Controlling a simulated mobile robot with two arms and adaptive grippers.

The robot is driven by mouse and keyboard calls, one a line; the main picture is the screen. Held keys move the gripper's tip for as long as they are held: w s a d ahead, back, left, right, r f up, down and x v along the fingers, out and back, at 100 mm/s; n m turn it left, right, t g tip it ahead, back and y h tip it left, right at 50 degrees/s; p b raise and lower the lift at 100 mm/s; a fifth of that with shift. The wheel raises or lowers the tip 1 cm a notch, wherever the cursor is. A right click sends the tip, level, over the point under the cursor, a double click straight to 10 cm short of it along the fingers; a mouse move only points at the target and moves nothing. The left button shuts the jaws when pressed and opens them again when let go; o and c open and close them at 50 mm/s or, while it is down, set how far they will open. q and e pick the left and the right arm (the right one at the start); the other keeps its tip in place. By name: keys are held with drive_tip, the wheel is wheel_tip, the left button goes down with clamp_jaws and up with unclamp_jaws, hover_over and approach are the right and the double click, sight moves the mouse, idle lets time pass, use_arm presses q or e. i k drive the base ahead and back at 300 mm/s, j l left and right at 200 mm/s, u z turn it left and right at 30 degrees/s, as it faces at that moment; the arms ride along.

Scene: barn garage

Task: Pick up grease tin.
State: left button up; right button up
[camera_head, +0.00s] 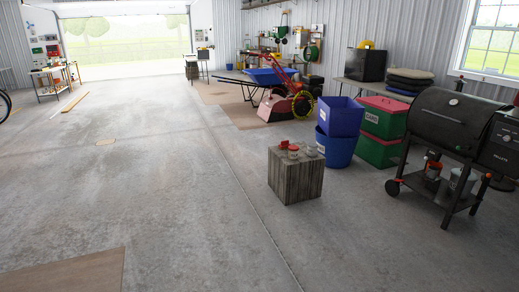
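No object can be surely told as the grease tin at this distance. A few small objects stand on a grey wooden block (296,180) right of the middle. One is a small red item (284,145) at the back left of its top. A small tin-like item with a reddish top (293,150) is in front of it. A greyish one (310,151) is to the right. Small cans (433,169) also stand on the grill's lower shelf. Neither of my grippers shows.
A black grill (450,122) on wheels stands at right. Red and green bins (381,118) and blue tubs (336,146) stand behind the block. A red machine and blue wheelbarrow (265,77) are farther back. A brown mat (70,274) lies front left. The concrete floor (150,190) is mostly clear.

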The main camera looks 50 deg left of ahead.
sight(312, 151)
drive_tip(key=u, duration=1.25)
drive_tip(key=i+z, duration=0.1)
drive_tip(key=z, duration=0.15)
drive_tip(key=i, duration=2.55)
